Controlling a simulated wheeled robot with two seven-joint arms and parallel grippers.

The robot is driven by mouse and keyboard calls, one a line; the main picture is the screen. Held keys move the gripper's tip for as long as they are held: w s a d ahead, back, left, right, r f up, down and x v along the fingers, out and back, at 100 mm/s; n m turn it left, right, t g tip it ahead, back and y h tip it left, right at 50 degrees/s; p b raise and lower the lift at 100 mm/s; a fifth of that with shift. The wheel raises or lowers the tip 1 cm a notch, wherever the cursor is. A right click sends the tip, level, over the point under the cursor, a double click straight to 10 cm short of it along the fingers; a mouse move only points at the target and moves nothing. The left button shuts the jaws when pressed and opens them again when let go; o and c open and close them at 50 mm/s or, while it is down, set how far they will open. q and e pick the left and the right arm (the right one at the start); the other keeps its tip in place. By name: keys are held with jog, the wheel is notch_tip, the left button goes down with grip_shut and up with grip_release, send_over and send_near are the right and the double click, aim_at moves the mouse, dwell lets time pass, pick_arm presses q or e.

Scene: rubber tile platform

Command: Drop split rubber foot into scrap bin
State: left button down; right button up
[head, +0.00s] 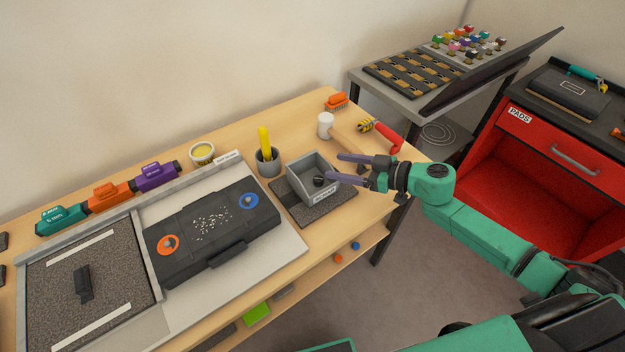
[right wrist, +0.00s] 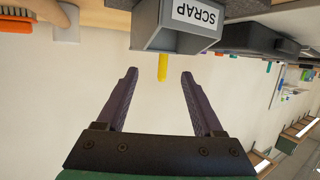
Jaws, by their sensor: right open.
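The grey scrap bin (head: 302,188) stands on a dark mat, its label partly covered in the head view. It also shows upside down, label readable as SCRAP, in the right wrist view (right wrist: 148,25). My left gripper is out of view.
A black case (head: 190,240) lies left of the bin, with a grey cup (head: 268,165) holding a yellow thing behind it. A white-headed mallet (head: 326,124) and a red-handled tool (head: 388,137) lie behind my right gripper. The bench's front edge is close to the bin.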

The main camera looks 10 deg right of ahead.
jog(key=p+v, duration=0.1)
jog(key=v, duration=0.9)
jog(key=shift+w+a, duration=0.1)
